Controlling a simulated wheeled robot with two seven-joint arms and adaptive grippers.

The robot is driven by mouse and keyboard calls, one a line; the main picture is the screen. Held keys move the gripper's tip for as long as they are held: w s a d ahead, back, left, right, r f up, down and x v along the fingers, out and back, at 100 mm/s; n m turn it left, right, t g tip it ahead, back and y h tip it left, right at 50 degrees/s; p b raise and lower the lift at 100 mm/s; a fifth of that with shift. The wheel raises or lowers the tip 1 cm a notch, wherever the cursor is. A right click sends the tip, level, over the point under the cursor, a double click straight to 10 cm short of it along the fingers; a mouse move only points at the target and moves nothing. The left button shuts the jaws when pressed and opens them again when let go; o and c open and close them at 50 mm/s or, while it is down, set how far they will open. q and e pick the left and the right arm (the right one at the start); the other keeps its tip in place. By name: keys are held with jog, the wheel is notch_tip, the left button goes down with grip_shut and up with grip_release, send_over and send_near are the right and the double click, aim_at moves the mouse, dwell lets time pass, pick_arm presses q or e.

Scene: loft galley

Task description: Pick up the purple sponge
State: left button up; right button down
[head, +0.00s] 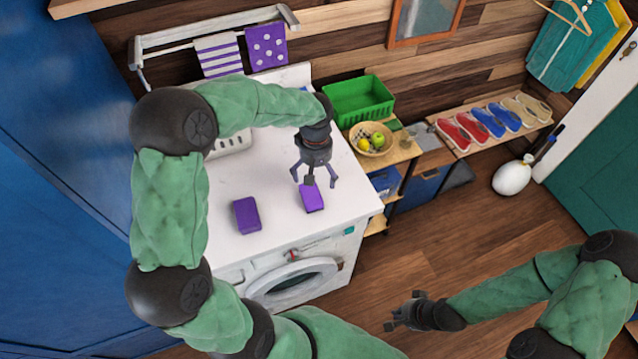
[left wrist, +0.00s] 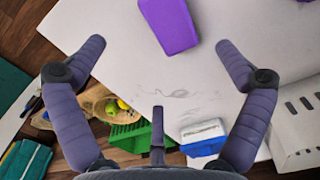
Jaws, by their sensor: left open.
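Two purple sponges lie apart on the white counter above the washer. The right, brighter sponge (head: 313,198) is close to my left gripper (head: 314,180); the darker sponge (head: 246,215) lies further left. My left gripper is open and empty over the counter, its fingers spread above and just behind the right sponge. In the left wrist view, a purple sponge (left wrist: 168,25), seemingly the right one, lies beyond the open fingertips (left wrist: 158,50), with white counter between. My right gripper (head: 402,313) is empty over the floor, fingers apart.
A green basket (head: 358,100) and a fruit bowl (head: 371,138) stand to the right, behind the counter's right edge. A washing machine (head: 292,283) is below the counter. Shoes (head: 490,121) sit on a low bench. The counter around the sponges is clear.

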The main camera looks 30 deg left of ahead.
aim_at(315, 193)
pick_arm(q)
jog(key=f, duration=0.3)
jog(key=shift+s+f, duration=0.3)
jog(key=shift+f, duration=0.1)
jog(key=shift+w+f+b, duration=0.15)
jog(key=shift+f+b, duration=0.15)
jog(key=shift+f, duration=0.3)
jog(key=shift+a+f+b, duration=0.2)
jog(key=shift+f+b, duration=0.15)
jog(key=shift+f, duration=2.35)
jog(key=c, duration=0.9)
